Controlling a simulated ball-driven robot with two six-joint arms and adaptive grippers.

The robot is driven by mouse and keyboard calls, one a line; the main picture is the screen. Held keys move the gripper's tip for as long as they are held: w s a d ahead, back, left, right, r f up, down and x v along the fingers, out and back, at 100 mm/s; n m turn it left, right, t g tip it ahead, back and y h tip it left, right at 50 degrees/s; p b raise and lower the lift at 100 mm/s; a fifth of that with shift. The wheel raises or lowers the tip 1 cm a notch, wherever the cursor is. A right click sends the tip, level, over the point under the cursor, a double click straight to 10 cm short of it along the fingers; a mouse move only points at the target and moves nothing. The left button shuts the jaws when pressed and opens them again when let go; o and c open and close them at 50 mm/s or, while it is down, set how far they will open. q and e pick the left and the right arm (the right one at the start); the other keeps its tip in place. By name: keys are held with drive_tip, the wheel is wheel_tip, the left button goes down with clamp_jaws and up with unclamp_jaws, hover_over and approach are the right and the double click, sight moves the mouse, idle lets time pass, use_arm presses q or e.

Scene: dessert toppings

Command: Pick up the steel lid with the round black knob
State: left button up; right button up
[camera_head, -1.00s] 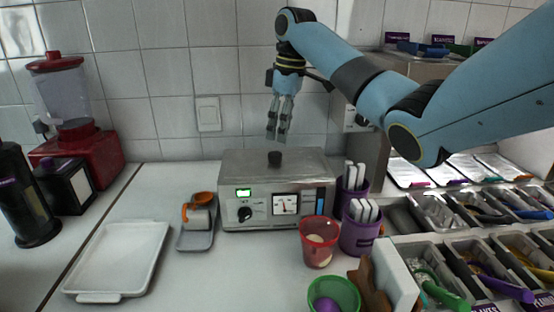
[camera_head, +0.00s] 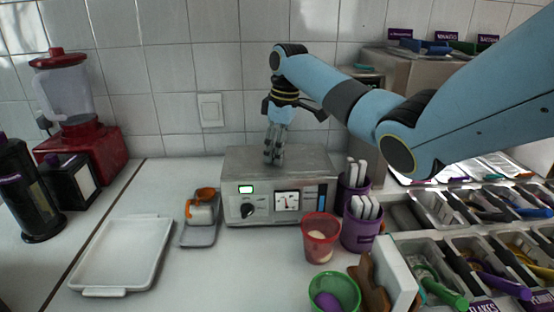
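The steel lid (camera_head: 310,160) lies flat on top of the steel appliance (camera_head: 262,208), which has a green display, a black dial and a gauge. My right gripper (camera_head: 273,161) points straight down at the middle of the lid, where the round black knob is. The fingers cover the knob almost wholly, so I cannot tell whether they are closed on it or around it. The lid looks level and seated on the appliance. My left gripper is not in view.
A white tray (camera_head: 88,285) lies at the left, with a small grey tray (camera_head: 190,240) holding an orange-and-white item beside the appliance. A red cup (camera_head: 320,250), purple holders (camera_head: 360,238) and a green bowl (camera_head: 350,285) stand close at the right. Topping bins fill the far right.

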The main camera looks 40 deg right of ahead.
clamp_jaws()
